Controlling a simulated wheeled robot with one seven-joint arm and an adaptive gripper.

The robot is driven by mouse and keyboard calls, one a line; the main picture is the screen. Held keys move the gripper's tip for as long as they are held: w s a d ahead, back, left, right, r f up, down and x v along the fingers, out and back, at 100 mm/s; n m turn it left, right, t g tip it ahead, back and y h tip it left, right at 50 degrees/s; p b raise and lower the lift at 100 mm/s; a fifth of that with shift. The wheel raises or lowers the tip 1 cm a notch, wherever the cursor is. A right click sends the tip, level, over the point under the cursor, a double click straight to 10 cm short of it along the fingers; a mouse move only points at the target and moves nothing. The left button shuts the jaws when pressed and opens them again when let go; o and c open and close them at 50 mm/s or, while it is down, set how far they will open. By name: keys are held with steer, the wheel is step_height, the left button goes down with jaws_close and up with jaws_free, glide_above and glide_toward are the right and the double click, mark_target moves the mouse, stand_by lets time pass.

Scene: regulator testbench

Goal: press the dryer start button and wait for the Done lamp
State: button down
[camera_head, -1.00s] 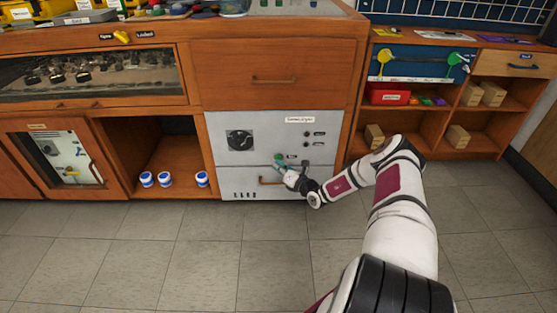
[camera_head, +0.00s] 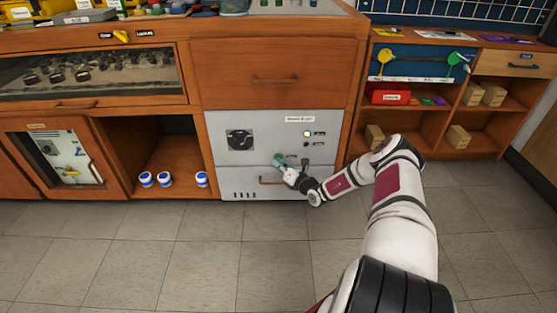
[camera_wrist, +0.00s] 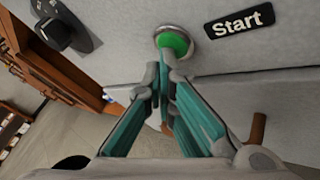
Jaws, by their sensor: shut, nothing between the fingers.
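The grey dryer panel (camera_head: 265,150) is set in the wooden bench. The green start button (camera_wrist: 172,40) shows in the wrist view, in a metal ring beside the "Start" label (camera_wrist: 238,21). My gripper (camera_wrist: 162,66) is shut and empty. Its fingertips overlap the lower edge of the button and seem to touch it; how far the button is pushed in I cannot tell. In the head view my gripper (camera_head: 280,163) is at the panel and partly hides the button. The upper lamp (camera_head: 307,133) glows pale. The lower lamp (camera_head: 306,145) is dark. Their small labels are unreadable.
A black dial (camera_head: 239,140) is at the panel's upper left and a drawer handle (camera_head: 270,181) is below my gripper. Several blue-and-white jars (camera_head: 147,179) stand in the open cubby to the left. The floor in front is clear.

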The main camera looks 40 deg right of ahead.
stand_by(0.4)
steer(key=shift+s+a+p, duration=0.45)
steer(key=shift+s+p, duration=0.3)
steer(key=shift+p, duration=0.05)
steer(key=shift+s+a+p, duration=0.7)
steer(key=shift+s+p, duration=0.25)
steer(key=shift+s, duration=0.1)
steer(key=shift+s+a+p, duration=0.7)
steer(key=shift+s+p, duration=0.25)
steer(key=shift+s, duration=0.05)
steer(key=shift+r, duration=0.1)
